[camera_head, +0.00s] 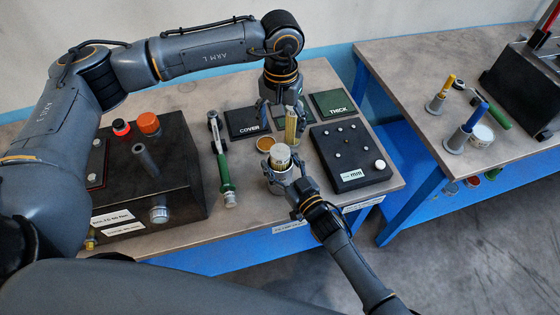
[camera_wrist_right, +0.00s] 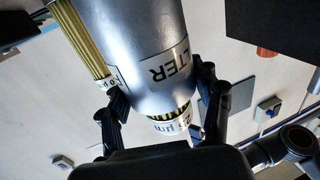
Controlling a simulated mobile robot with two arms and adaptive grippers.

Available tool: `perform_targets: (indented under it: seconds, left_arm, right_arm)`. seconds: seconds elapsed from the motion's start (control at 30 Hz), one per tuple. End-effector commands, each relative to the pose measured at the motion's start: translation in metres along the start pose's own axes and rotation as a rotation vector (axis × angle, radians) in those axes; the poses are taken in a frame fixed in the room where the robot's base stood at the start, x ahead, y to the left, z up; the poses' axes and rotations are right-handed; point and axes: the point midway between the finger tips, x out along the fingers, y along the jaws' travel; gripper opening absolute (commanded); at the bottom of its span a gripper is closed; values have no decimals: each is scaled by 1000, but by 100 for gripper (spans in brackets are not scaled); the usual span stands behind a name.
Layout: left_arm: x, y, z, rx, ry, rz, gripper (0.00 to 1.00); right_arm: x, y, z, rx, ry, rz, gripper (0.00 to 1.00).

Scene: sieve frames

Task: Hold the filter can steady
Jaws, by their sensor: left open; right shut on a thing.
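The filter can (camera_head: 279,184) is a silver cylinder standing upright near the table's front edge. A filter cartridge (camera_head: 280,156) with a white label band sticks out of its top; its pleats and label also show in the right wrist view (camera_wrist_right: 172,122). My right gripper (camera_head: 286,189) is shut on the can, a finger on each side. The can's "FILTER" label shows upside down in the right wrist view (camera_wrist_right: 168,68). My left gripper (camera_head: 285,108) is open, pointing down at a yellow pleated cartridge (camera_head: 291,126) behind the can. I cannot tell whether its fingers touch that cartridge.
A small brass-coloured round piece (camera_head: 265,143) lies behind the can. Dark COVER (camera_head: 245,122) and green THICK (camera_head: 333,103) pads lie farther back. A black panel with knobs (camera_head: 349,154) is at right. A green-handled tool (camera_head: 224,170) and dark box (camera_head: 185,180) are left.

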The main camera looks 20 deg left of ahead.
Motion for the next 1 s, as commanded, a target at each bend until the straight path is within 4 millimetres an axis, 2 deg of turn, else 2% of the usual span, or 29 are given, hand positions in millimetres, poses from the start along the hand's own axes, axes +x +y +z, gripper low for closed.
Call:
perform_targets:
  seconds: [0.03, 0.07, 0.17, 0.5, 0.63, 0.77, 1.0]
  left_arm:
    - [0, 0, 0, 0, 0, 0, 73]
    - [0, 0, 0, 0, 0, 0, 73]
    - [0, 0, 0, 0, 0, 0, 73]
    - [0, 0, 0, 0, 0, 0, 73]
    - [0, 0, 0, 0, 0, 0, 73]
    - [0, 0, 0, 0, 0, 0, 73]
    - [0, 0, 0, 0, 0, 0, 73]
  right_arm:
    - [0, -1, 1, 1, -2, -1, 1]
    - [0, -1, 1, 1, -2, -1, 68]
    - [0, -1, 1, 1, -2, -1, 89]
    - [0, 0, 0, 0, 0, 0, 91]
    - [-9, 0, 2, 0, -2, 1, 91]
    - [-29, 0, 2, 0, -2, 0, 91]
    - [-81, 0, 2, 0, -4, 0, 91]
